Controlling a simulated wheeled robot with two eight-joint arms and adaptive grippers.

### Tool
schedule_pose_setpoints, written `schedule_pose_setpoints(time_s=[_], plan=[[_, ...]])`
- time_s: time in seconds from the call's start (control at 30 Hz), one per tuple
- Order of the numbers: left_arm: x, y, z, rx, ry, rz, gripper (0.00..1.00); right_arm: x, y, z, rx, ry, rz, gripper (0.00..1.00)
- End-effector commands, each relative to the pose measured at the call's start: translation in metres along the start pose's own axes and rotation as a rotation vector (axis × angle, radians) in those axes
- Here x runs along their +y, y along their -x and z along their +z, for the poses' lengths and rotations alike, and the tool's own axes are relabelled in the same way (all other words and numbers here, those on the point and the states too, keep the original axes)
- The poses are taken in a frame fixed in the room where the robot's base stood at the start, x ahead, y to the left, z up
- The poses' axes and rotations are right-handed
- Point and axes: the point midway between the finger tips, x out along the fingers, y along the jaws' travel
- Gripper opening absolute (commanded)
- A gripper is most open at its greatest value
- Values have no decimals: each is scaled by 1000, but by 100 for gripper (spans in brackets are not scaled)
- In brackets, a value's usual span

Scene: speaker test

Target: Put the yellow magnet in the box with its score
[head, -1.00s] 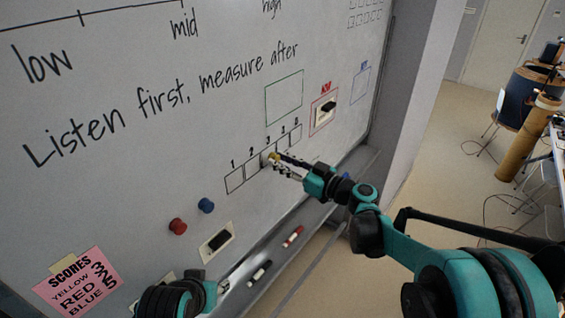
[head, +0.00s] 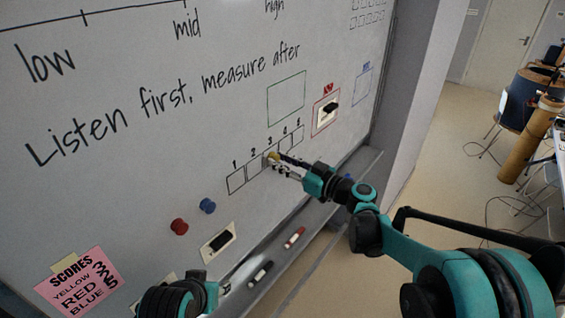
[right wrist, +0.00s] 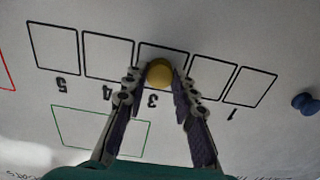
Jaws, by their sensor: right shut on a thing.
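The yellow magnet (head: 273,156) is a small round knob at the whiteboard, in front of the box marked 3. My right gripper (head: 277,161) is shut on it. In the right wrist view the magnet (right wrist: 160,73) sits between the two fingertips (right wrist: 157,77), over the lower middle of box 3 (right wrist: 148,50). Whether it touches the board is unclear. The row of boxes runs 1 to 5. The pink scores note (head: 80,282) at lower left reads yellow 3. My left gripper (head: 218,291) is at the bottom edge, mostly hidden by its own arm.
A red magnet (head: 179,227) and a blue magnet (head: 207,205) are on the board, left of the boxes. Red (head: 294,238) and black (head: 261,273) markers lie on the tray.

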Motion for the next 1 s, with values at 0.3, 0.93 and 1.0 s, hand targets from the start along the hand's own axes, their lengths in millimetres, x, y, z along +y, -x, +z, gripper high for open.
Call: schedule_pose_setpoints(time_s=[0.3,0.93,1.0], plan=[[0,0,0,0,0,0,40,0,-1,0,0,0,0,39],[0,0,0,0,0,0,40,0,0,0,0,0,1,68],[0,0,0,0,0,0,40,0,2,0,0,0,1,68]])
